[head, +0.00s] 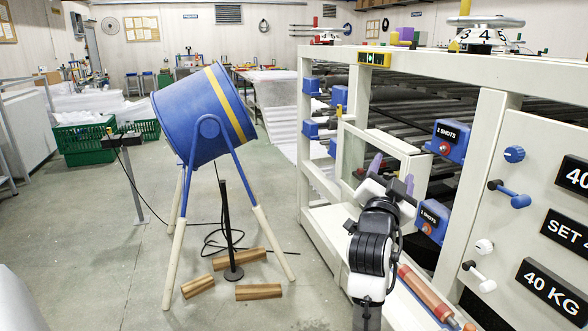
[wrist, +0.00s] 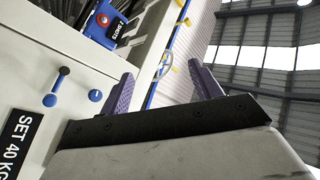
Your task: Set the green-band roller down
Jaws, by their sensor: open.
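My gripper (head: 392,172) is raised in front of the pale machine frame in the head view. In the wrist view its two purple fingers (wrist: 158,68) stand wide apart with nothing between them. An orange-red roller (head: 425,292) lies on the low ledge at the front of the machine, below and to the right of my gripper and apart from it. My arm stands just left of the roller. I cannot make out a green band on it, so I cannot tell whether it is the green-band roller. No roller shows in the wrist view.
The machine frame (head: 473,68) fills the right side, with blue boxes (head: 452,140) and protruding blue-handled levers (head: 510,194). A blue drum (head: 203,115) on legs stands left of centre, with wooden blocks (head: 258,291) and a cable on the floor. Open floor lies at the left.

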